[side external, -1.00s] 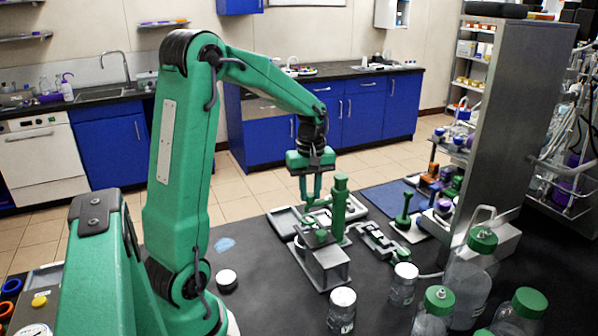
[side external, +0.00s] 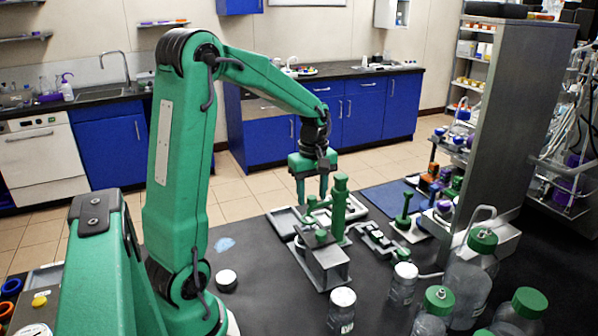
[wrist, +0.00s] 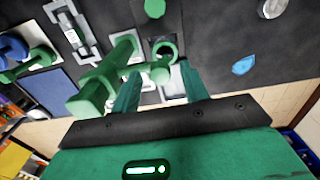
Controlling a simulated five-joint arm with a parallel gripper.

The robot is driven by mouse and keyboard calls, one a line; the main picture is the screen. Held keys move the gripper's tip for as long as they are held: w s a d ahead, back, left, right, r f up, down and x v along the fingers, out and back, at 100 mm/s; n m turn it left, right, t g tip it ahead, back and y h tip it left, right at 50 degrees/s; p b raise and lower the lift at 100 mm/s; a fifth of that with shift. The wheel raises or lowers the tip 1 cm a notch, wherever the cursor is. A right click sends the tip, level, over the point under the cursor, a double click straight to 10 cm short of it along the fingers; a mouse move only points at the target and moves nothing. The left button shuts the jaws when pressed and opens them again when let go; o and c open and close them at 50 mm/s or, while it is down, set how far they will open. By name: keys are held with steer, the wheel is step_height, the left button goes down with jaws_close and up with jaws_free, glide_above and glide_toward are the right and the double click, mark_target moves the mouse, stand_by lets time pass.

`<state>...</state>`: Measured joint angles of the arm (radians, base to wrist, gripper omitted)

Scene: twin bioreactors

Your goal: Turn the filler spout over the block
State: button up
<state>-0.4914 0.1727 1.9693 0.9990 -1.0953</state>
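The green filler is an upright post (side external: 340,212) beside the grey metal block (side external: 327,265). A short green spout arm (side external: 318,205) appears to reach left from the post, partly behind my gripper. My gripper (side external: 311,197) hangs just left of the post's top, fingers down and spread, above the far part of the block. In the wrist view the post (wrist: 88,104) is left of my gripper (wrist: 158,74), and a green knob (wrist: 160,74) shows between the fingers. A green ring (wrist: 164,48) lies beyond. I see nothing gripped; contact with the spout cannot be told.
A green stand (side external: 403,215) and a metal fixture (side external: 380,242) are right of the filler. Lidded jars (side external: 341,310) and green-capped bottles (side external: 435,312) stand in front and to the right. A round lid (side external: 226,281) lies left. The dark bench between lid and block is clear.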

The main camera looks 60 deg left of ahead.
steer(key=shift+r, duration=0.1)
steer(key=shift+r, duration=3.75)
steer(key=shift+s+d+r+m, duration=0.15)
steer(key=shift+d+r+m, duration=0.1)
steer(key=shift+d+m, duration=0.25)
steer(key=s+d+m+t, duration=0.2)
steer(key=s+d+m, duration=0.3)
steer(key=d+m, duration=0.3)
steer(key=s+d+m+t, duration=0.3)
steer(key=s+d+m, duration=0.3)
steer(key=d+m, duration=0.3)
steer(key=shift+s+d+r+t, duration=0.2)
steer(key=shift+s+r+t, duration=0.1)
steer(key=shift+r, duration=0.05)
